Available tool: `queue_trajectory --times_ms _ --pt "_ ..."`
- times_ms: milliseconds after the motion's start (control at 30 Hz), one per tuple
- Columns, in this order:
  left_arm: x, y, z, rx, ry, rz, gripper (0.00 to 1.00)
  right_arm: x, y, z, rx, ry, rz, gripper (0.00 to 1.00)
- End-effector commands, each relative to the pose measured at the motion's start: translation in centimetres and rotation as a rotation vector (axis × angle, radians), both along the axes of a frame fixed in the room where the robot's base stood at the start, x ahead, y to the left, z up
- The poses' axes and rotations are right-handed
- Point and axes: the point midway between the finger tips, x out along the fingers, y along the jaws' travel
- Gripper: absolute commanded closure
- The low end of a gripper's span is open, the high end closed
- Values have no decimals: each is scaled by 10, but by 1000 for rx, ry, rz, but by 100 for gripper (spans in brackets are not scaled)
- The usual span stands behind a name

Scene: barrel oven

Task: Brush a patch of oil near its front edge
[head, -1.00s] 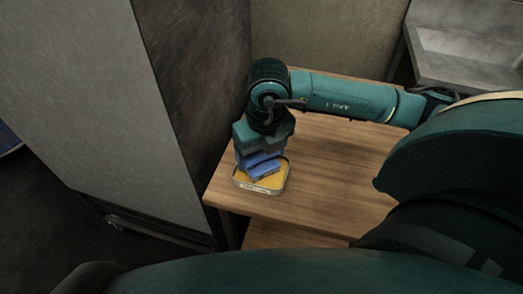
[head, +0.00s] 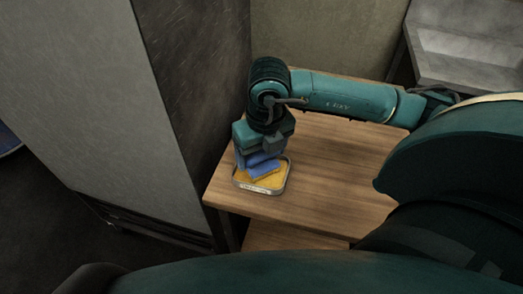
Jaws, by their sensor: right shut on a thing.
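A shallow tin (head: 285,184) with yellow-orange contents stands near the front left corner of the wooden table (head: 330,170). My right gripper (head: 258,160) points down over the tin. It is shut on a blue thing (head: 264,170), whose lower end is at the yellow contents; whether it touches them I cannot tell. The gripper hides the back left part of the tin. No separate patch of oil can be made out. My left gripper is not in view.
A tall grey metal cabinet-like body (head: 95,100) stands close to the left of the table. A grey metal basin (head: 465,45) is at the top right. The table is bare to the right of the tin. A lower wooden shelf (head: 285,236) shows below its front edge.

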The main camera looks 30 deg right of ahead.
Motion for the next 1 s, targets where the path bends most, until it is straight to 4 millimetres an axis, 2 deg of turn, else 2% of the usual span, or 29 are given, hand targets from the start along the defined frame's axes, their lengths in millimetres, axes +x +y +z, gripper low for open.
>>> queue_trajectory --times_ms 333,1000 --pt "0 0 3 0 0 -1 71 -1 0 3 -1 5 1 42" --pt "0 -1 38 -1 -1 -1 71 0 0 58 0 0 1 42"
